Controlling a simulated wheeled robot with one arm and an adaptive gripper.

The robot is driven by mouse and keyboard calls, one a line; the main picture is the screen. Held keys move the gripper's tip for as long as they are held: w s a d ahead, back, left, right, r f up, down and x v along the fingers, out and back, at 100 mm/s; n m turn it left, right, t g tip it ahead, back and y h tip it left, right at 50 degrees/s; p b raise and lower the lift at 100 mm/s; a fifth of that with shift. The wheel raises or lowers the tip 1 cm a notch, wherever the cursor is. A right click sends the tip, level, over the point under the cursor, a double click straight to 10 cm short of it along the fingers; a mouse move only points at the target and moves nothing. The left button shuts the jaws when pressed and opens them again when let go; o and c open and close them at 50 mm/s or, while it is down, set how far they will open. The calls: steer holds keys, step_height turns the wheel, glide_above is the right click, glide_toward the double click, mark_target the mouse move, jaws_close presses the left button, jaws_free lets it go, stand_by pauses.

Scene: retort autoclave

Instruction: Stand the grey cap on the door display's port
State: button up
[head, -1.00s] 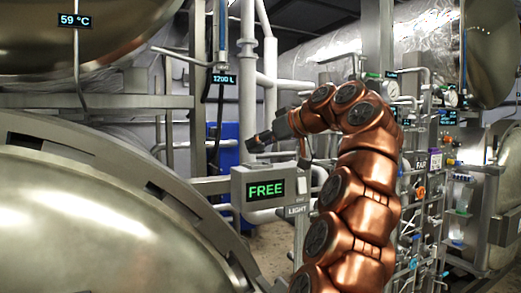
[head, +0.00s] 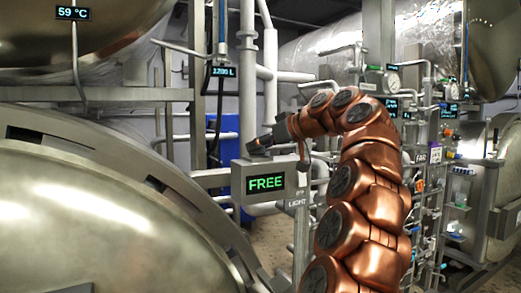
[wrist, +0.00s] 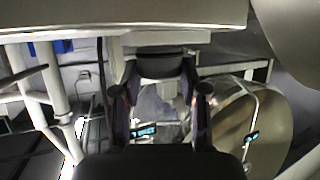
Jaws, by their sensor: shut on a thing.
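The door display (head: 265,182) is a grey box with green "FREE" on its dark screen, beside the big round vessel door. My gripper (head: 259,143) is just above the top of this box, near its middle, reaching in from the right. In the wrist view my gripper (wrist: 161,92) is shut on the grey cap (wrist: 162,66), a dark grey piece held between the fingers. In the head view the cap is too small to tell from the fingertips. I cannot make out the port, nor whether the cap touches the box.
The rounded metal door (head: 100,230) fills the lower left. A "LIGHT" label (head: 297,203) sits right of the display. A rack of gauges and valves (head: 425,160) is at the right.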

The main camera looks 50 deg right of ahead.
steer(key=shift+f, duration=0.45)
steer(key=shift+f, duration=0.3)
steer(key=o, duration=1)
steer(key=shift+r, duration=0.15)
steer(key=shift+r, duration=0.15)
steer(key=v, duration=1.2)
